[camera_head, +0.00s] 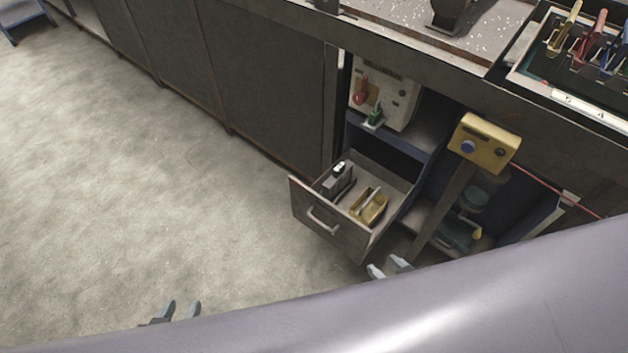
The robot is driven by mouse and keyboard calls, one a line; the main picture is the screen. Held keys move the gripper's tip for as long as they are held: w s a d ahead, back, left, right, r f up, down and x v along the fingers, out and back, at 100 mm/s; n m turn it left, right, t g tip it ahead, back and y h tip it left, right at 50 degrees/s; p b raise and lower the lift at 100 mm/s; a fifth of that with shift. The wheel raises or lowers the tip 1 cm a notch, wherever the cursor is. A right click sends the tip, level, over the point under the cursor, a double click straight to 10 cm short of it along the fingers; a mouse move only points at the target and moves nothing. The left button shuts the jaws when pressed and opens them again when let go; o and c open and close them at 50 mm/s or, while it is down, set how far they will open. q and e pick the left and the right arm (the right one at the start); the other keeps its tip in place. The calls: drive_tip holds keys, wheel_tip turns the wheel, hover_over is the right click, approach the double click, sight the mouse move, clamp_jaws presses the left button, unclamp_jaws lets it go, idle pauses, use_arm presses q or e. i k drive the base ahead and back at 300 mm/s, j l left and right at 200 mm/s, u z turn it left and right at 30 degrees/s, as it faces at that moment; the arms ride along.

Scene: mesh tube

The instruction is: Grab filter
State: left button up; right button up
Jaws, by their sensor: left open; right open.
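An open drawer (328,221) juts out from under the counter. It holds a yellow tray-like piece with a pale bar across it (372,211) and a dark grey block with a light top (335,183). I cannot tell which thing, if any, is the filter. My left gripper (180,309) is open and empty over the floor at the lower left, apart from the drawer. My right gripper (387,267) is open, just below the drawer's near right corner in the picture. My own grey body hides most of both arms.
Right of the drawer, a yellow box with a blue knob (484,145) tops a post before an open cabinet bay. A cream panel with red and green parts (386,97) sits above the drawer. A tool tray (560,88) lies on the counter. The floor (130,190) at left is clear.

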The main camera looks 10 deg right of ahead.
sight(340, 178)
drive_tip(key=i+j+u, duration=1)
drive_tip(key=i, duration=0.35)
drive_tip(key=i+z, duration=0.3)
drive_tip(key=z, duration=0.2)
drive_tip(key=i+j+z, duration=0.15)
drive_tip(key=i+z, duration=0.2)
drive_tip(key=z, duration=0.15)
drive_tip(key=i+z, duration=0.1)
drive_tip(key=z, duration=0.3)
drive_tip(key=i+z, duration=0.1)
drive_tip(key=z, duration=0.3)
drive_tip(key=j+z, duration=0.15)
drive_tip(key=z, duration=0.25)
drive_tip(key=i+z, duration=0.1)
drive_tip(key=z, duration=0.3)
drive_tip(key=i+j+z, duration=0.1)
drive_tip(key=z, duration=0.3)
drive_tip(key=i+j+z, duration=0.1)
drive_tip(key=z, duration=0.3)
drive_tip(key=i+j+z, duration=0.15)
drive_tip(key=z, duration=0.25)
drive_tip(key=i+j+z, duration=0.15)
drive_tip(key=z, duration=0.25)
drive_tip(key=i+j+z, duration=0.1)
drive_tip(key=j+z, duration=0.3)
